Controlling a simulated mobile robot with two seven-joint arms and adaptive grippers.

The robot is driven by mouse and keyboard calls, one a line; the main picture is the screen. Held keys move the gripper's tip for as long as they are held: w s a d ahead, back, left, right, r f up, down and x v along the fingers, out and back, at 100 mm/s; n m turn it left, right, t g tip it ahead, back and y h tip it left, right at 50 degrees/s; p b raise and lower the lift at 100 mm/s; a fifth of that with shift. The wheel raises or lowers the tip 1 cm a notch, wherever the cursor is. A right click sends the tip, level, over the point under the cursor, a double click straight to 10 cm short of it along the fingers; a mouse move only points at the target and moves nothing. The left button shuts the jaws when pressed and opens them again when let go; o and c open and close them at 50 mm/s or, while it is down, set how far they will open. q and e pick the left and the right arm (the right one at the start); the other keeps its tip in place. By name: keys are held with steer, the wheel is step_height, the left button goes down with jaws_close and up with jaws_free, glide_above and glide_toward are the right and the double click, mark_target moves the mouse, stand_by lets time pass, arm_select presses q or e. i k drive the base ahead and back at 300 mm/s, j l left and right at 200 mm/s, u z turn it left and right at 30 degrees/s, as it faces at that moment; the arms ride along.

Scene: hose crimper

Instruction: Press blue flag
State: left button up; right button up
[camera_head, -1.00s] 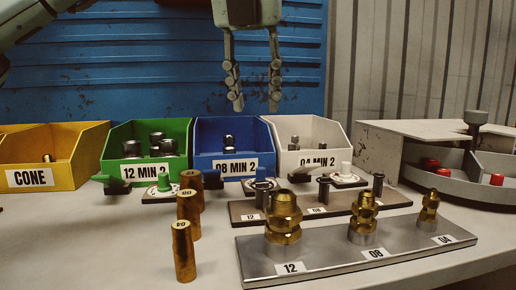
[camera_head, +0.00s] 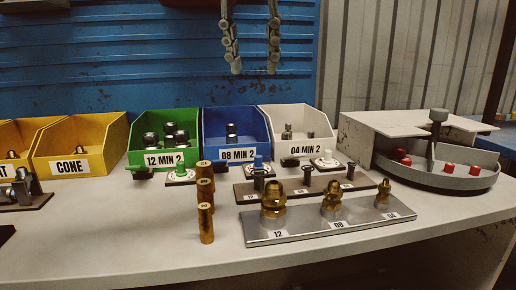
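The blue bin (camera_head: 237,154) labelled 08 MIN 2 stands at the back of the bench, with a few dark fittings inside. A small blue knob (camera_head: 258,162) stands upright on a dial plate in front of it. My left gripper (camera_head: 254,66) hangs from the top edge with fingers pointing down. It is open and empty, apart from and higher in the picture than the blue bin. My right gripper is out of view.
A green bin (camera_head: 163,133) and a white bin (camera_head: 299,149) flank the blue one. Brass cylinders (camera_head: 205,223) stand in front. A metal plate (camera_head: 360,221) holds brass fittings. A grey round tray (camera_head: 450,178) with red pieces stands right.

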mark_target(220, 162)
steer(key=k, duration=1.2)
